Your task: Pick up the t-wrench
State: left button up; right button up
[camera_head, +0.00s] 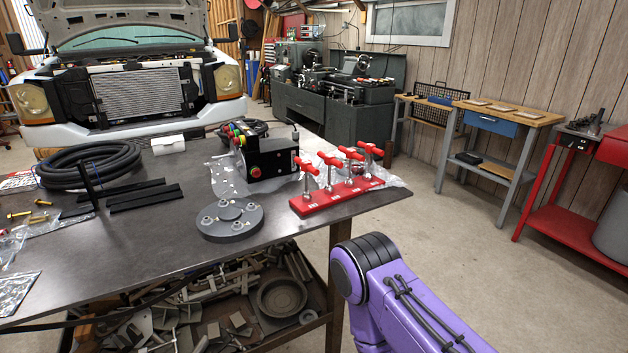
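Several t-wrenches with red T-shaped handles stand upright in a row in a red rack (340,199) near the right end of the dark table. The nearest t-wrench (307,166) is at the left end of the row, and the farthest t-wrench (371,150) is at the right end. A purple link of my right arm shows at the lower right, in front of the table and apart from the rack. Neither of my grippers is in view.
A grey round flange (230,221) lies left of the rack. A black control box (270,158) with coloured buttons stands behind it. Coiled black hose (90,166), flat black bars (145,198) and plastic bags lie on the table (150,245). The table's front middle is clear.

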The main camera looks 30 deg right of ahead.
aim_at(351, 153)
jog(key=u, duration=3)
jog(key=k, duration=1.9)
jog(key=z, duration=1.6)
